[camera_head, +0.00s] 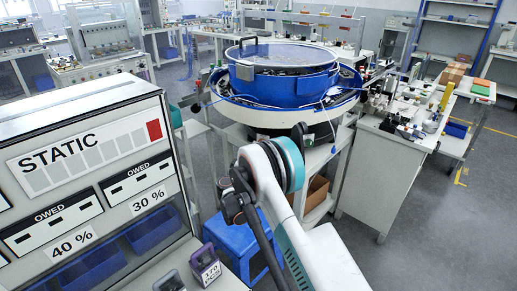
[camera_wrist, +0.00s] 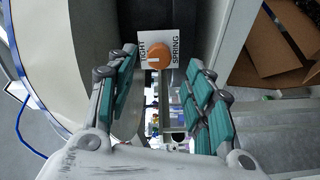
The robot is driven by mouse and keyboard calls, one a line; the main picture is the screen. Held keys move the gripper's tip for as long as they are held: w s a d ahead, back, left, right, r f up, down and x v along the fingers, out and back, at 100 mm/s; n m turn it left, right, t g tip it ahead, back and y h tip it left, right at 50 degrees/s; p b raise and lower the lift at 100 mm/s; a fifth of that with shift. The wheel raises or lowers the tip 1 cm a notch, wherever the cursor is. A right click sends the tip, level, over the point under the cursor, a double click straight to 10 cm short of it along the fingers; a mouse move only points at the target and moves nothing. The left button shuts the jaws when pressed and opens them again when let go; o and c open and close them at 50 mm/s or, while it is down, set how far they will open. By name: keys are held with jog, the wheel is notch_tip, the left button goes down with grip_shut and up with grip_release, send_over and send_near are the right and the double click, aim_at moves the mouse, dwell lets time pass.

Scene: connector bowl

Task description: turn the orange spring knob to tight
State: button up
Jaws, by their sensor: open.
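In the wrist view, the orange spring knob (camera_wrist: 159,55) is round and sits on a white label plate (camera_wrist: 146,66). The plate reads TIGHT on the left of the knob and SPRING on the right, with the lettering turned sideways. The knob's exact setting is too small to tell. My gripper (camera_wrist: 162,60) is open, with one green-padded finger to the left of the knob and one to the right. The knob appears between the fingertips; I cannot tell how far beyond them it lies, and no contact shows. In the head view, the knob and my fingers cannot be made out.
A big blue bowl (camera_head: 290,91) stands on a white stand (camera_head: 340,160) beyond my arm. A panel marked STATIC (camera_head: 82,150) is close on the left. A blue stool (camera_head: 232,240) stands below. A cardboard box (camera_wrist: 268,45) is at upper right in the wrist view.

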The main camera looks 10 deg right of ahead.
jog(key=shift+v, duration=2.75)
